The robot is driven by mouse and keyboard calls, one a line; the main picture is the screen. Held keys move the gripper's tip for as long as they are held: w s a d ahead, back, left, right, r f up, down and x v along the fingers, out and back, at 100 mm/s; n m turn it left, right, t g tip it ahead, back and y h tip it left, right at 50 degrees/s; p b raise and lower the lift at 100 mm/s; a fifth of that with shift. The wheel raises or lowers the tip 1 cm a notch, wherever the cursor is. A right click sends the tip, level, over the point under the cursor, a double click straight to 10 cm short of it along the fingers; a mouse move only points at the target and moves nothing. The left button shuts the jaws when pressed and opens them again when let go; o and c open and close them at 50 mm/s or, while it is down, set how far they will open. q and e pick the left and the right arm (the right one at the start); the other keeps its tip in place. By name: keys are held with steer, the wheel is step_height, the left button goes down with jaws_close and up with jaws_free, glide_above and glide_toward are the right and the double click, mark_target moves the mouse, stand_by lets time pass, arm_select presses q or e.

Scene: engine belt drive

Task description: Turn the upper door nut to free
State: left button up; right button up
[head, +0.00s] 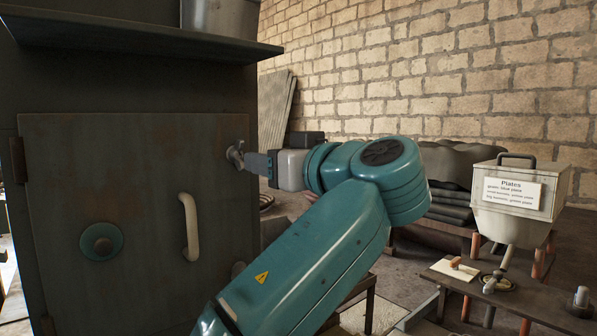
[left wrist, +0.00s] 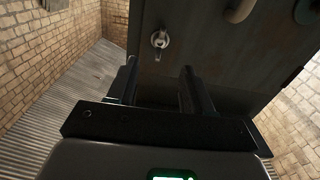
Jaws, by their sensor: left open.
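The grey cabinet door (head: 120,140) is closed. The upper door nut (head: 236,153), a pale metal wing-like piece, sits at the door's upper right edge. My left gripper (head: 252,164) points left at it, with its fingertips close beside the nut. In the left wrist view the nut (left wrist: 160,39) shows ahead of the two dark fingers, roughly between their lines. The left gripper (left wrist: 157,74) is open, with nothing between its fingers. Whether a fingertip touches the nut I cannot tell. My right gripper is not in view.
The door carries a pale curved handle (head: 189,227) and a round green knob (head: 101,241). A shelf ledge (head: 130,38) juts out above. At right stand a labelled plates bin (head: 515,220) and a low wooden table (head: 530,300) with small parts.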

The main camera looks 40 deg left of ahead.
arm_select(q)
steer(key=v, duration=0.6)
steer(key=shift+d, duration=0.35)
